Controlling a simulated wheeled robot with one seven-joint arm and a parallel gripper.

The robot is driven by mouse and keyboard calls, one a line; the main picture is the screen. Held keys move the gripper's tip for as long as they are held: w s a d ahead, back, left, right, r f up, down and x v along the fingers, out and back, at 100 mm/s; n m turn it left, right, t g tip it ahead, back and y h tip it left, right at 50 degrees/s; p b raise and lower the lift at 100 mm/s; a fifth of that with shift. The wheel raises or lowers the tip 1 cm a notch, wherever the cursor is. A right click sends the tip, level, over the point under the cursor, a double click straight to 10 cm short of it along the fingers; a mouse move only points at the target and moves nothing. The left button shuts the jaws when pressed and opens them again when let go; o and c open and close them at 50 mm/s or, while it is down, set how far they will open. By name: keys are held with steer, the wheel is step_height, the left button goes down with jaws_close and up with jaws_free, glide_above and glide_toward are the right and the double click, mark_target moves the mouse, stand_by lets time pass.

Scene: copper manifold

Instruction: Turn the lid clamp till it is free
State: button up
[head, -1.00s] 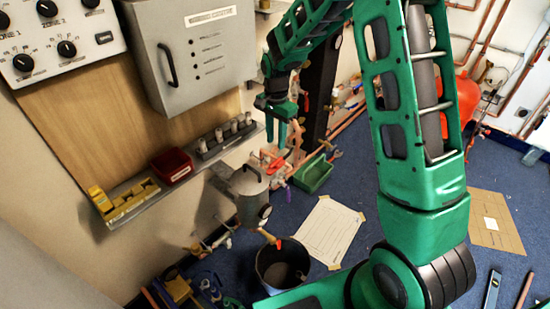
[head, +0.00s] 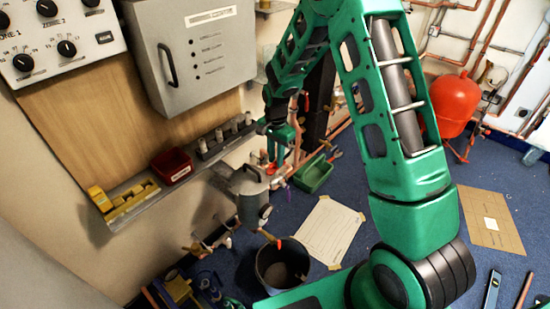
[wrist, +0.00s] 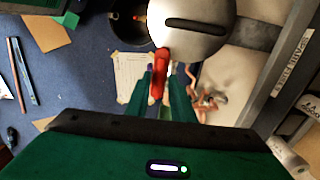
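A steel canister (head: 250,208) stands upright by the wall with a round metal lid (head: 246,180). In the wrist view the lid (wrist: 205,30) shows a dark slot-shaped handle. A red lid clamp lever (wrist: 159,65) sticks out from the lid's edge toward my gripper (wrist: 161,82). My fingers are apart, with the lever's end between them or just in front; contact cannot be told.
A black bucket (head: 282,266) stands on the floor below the canister. A shelf with a red bin (head: 172,166) runs along the wall, under a grey cabinet (head: 190,50). A green tray (head: 313,173) and a paper sheet (head: 327,230) lie on open blue floor.

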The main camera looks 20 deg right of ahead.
jaws_close()
steer(key=n, duration=1)
steer(key=shift+w+r, duration=0.1)
steer(key=n, duration=0.4)
steer(key=shift+n, duration=2.3)
steer(key=shift+o, duration=1.8)
jaws_free()
